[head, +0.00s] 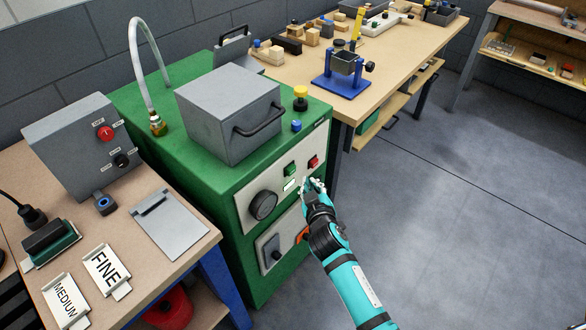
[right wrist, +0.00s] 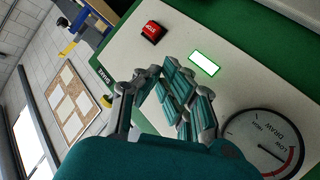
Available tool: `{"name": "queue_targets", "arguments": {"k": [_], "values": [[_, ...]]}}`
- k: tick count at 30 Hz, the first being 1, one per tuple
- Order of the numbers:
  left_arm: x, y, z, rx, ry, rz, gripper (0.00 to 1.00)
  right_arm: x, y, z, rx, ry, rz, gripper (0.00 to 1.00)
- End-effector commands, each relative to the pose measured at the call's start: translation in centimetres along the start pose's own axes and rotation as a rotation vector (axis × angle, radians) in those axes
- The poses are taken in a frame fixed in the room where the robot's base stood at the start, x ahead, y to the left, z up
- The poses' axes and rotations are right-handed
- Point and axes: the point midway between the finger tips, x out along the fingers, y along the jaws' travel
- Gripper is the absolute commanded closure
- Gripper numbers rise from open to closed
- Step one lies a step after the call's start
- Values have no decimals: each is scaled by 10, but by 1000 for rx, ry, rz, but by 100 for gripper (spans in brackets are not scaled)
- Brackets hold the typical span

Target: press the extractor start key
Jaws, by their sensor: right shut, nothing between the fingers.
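A green key (head: 290,169), which I take for the start key, is on the pale front panel (head: 246,196) of the green cabinet (head: 225,214). Its lettering is too small to read. A red stop key (head: 313,161) is to its right; it also shows in the right wrist view (right wrist: 152,32). My right gripper (head: 312,184) is shut and empty, close to the panel, below the red key and right of the green one. In the right wrist view its fingers (right wrist: 181,94) cover part of the panel, and the green key is not visible. Contact cannot be told. My left gripper is out of view.
A lit rectangle (head: 290,185) sits below the green key, with a round gauge (head: 263,205) to its left. A grey box with a handle (head: 214,106) stands on the cabinet. A grey control box (head: 82,145) stands on the left bench. The floor at right is clear.

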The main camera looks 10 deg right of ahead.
Motion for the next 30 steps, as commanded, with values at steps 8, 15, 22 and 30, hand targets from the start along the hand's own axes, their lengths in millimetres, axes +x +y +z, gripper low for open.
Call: {"name": "queue_targets", "arguments": {"k": [8, 15, 22, 30], "values": [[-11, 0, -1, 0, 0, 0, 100, -17, 13, 12, -1, 0, 1, 100], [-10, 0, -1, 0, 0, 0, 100, -18, 14, 13, -1, 1, 0, 100], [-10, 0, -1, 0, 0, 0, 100, -18, 14, 13, 0, 1, 0, 100], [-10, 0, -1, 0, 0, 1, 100, -18, 14, 13, 0, 1, 0, 100]]}}
